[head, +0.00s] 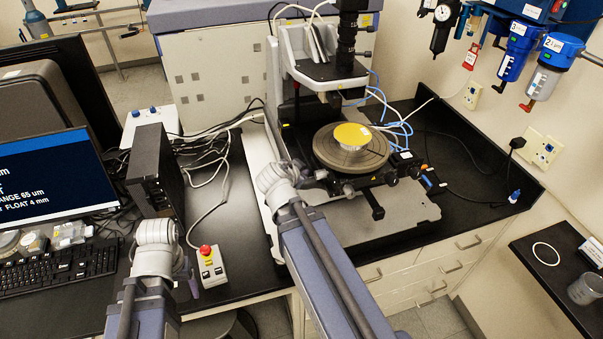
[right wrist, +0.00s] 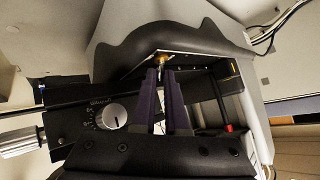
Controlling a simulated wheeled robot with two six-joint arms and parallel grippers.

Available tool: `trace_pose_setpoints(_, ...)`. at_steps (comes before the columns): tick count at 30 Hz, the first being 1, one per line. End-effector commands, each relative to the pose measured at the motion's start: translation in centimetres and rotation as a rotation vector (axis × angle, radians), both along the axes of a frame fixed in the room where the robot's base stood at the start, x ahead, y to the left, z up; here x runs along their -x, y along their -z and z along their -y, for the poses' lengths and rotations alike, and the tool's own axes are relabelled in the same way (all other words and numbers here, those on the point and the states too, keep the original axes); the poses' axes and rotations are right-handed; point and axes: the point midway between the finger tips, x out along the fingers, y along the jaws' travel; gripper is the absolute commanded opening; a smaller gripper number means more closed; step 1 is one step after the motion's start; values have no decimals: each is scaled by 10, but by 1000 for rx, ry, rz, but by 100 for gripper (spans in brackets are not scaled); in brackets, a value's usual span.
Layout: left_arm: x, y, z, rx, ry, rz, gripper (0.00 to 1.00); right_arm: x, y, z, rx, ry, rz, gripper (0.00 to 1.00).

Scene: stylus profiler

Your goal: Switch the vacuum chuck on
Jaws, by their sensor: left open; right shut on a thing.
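The round grey chuck (head: 330,158) sits on the profiler's stage with a gold wafer (head: 352,134) on top. In the right wrist view, my right gripper (right wrist: 164,72) is shut, its dark fingers converging on a small brass-coloured part (right wrist: 160,60) on the black stage housing. I cannot tell for certain whether this part is the vacuum switch. A silver dial knob (right wrist: 110,116) is on the black panel beside the fingers. In the head view the right gripper's tips are mostly hidden near the stage's left side. My left gripper (head: 193,286) is open, low beside the emergency-stop box.
The emergency-stop box (head: 211,267) stands on the black bench between my arms. A black computer case (head: 155,172), monitor (head: 55,175) and keyboard (head: 60,268) are at the left. Loose cables (head: 208,165) lie behind. Filters (head: 517,50) hang on the right wall.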

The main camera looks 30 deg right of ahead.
Motion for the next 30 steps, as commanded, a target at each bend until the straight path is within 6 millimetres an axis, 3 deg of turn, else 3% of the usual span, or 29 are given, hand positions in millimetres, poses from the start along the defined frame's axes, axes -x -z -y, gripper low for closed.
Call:
trace_pose_setpoints(14,0,2,0,0,1,0,70,1,1,-1,0,2,12,0)
trace_pose_setpoints(15,0,2,0,0,1,0,70,1,1,-1,0,2,12,12)
trace_pose_setpoints(23,0,2,0,0,1,0,70,1,0,0,2,0,12,42)
trace_pose_setpoints(30,0,2,0,0,1,0,70,1,0,0,3,1,12,42)
